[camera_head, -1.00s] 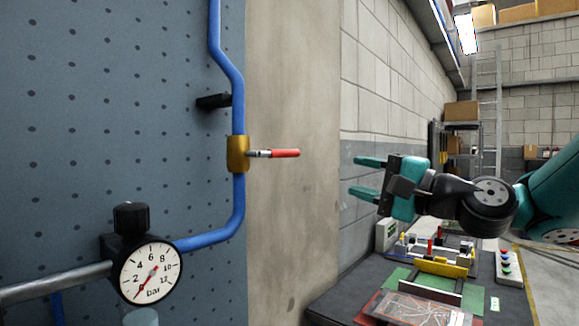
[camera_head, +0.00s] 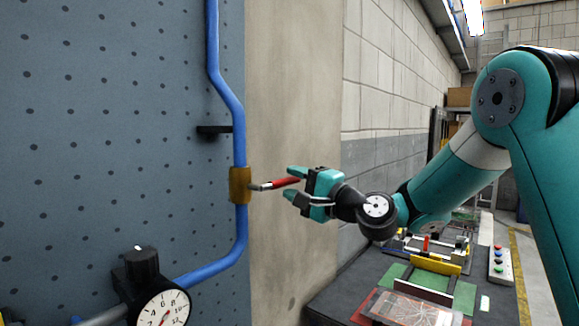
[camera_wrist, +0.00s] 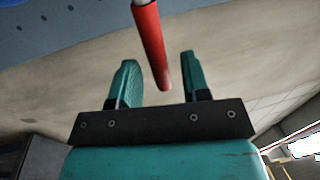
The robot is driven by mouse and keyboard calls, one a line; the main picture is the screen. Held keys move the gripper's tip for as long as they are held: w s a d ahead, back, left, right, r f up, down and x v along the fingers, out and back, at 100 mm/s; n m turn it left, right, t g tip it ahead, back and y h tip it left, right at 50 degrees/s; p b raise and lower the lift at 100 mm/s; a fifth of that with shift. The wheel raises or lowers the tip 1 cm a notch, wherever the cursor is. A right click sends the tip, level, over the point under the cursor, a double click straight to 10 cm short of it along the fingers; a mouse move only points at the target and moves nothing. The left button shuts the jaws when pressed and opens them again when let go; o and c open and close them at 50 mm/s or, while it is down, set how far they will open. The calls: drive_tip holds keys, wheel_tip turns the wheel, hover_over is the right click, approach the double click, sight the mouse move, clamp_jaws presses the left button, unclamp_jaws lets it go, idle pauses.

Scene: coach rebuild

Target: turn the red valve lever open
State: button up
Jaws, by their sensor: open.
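The red valve lever (camera_head: 285,182) sticks out to the right from the brass valve body (camera_head: 240,185) on the blue pipe, tilted slightly upward toward its free end. My gripper (camera_head: 293,183) is open at the lever's free end. In the wrist view the red lever (camera_wrist: 150,45) reaches down between the two teal fingers of my gripper (camera_wrist: 158,80), with a visible gap on each side. Its metal shank shows at the top edge. Whether a finger touches the lever cannot be told from the head view.
A pressure gauge (camera_head: 163,310) sits low on the left by the blue pipe (camera_head: 240,225). A black bracket (camera_head: 213,131) juts from the perforated panel (camera_head: 120,130) above the valve. A dark bench (camera_head: 340,297) with parts stands at lower right. A concrete pillar (camera_head: 285,90) is behind the lever.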

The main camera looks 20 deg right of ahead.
drive_tip(key=shift+x, duration=0.9)
clamp_jaws()
drive_tip(key=shift+d, duration=0.1)
